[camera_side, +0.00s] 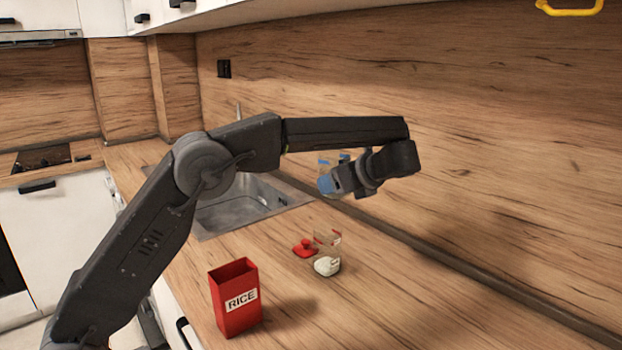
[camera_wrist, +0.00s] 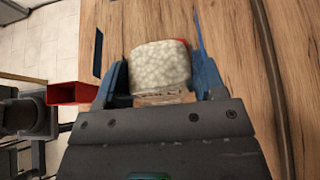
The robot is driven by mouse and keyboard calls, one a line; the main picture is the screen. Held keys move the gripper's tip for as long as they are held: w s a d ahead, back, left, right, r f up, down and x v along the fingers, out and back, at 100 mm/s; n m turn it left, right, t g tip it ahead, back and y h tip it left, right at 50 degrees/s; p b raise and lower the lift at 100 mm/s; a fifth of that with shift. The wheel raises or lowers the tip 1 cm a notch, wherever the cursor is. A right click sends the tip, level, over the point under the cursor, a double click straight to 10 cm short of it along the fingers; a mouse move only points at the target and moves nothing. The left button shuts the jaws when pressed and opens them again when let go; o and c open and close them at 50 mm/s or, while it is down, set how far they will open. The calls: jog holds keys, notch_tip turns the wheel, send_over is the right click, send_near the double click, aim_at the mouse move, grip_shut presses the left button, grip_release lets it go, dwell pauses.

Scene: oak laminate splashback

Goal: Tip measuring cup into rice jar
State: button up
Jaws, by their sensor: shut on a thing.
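My gripper (camera_side: 328,182) is raised above the counter, higher than the glass rice jar and behind it in the side view. Its blue fingers are shut on the measuring cup (camera_wrist: 160,70), which is clear and shows pale rice grains between the fingers in the wrist view. In the side view the cup is small and partly hidden by the gripper, so its tilt is hard to tell. The rice jar (camera_side: 327,256) stands upright and open on the counter, with some white rice at its bottom.
A red lid (camera_side: 305,248) lies just left of the jar. A red box marked RICE (camera_side: 236,298) stands at the counter's front edge and shows in the wrist view (camera_wrist: 73,93). A sink (camera_side: 240,208) lies behind. The counter right of the jar is clear.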

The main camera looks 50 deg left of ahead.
jog(key=shift+w+d+f, duration=0.15)
jog(key=shift+w+d, duration=0.5)
jog(key=shift+d, duration=0.25)
notch_tip(320, 180, down, 7)
jog(key=h, duration=0.1)
jog(key=shift+d+h, duration=0.25)
jog(key=shift+h, duration=0.15)
jog(key=shift+f, duration=0.2)
jog(key=shift+d+f+h, duration=0.15)
jog(key=shift+f+h, duration=0.25)
jog(key=shift+f, duration=0.3)
jog(key=shift+d+f+h, duration=0.15)
jog(key=shift+f+h, duration=0.25)
jog(key=shift+f, duration=0.3)
jog(key=shift+f, duration=0.1)
jog(key=shift+d+f+h, duration=0.2)
jog(key=shift+f+h, duration=0.25)
jog(key=shift+h, duration=0.25)
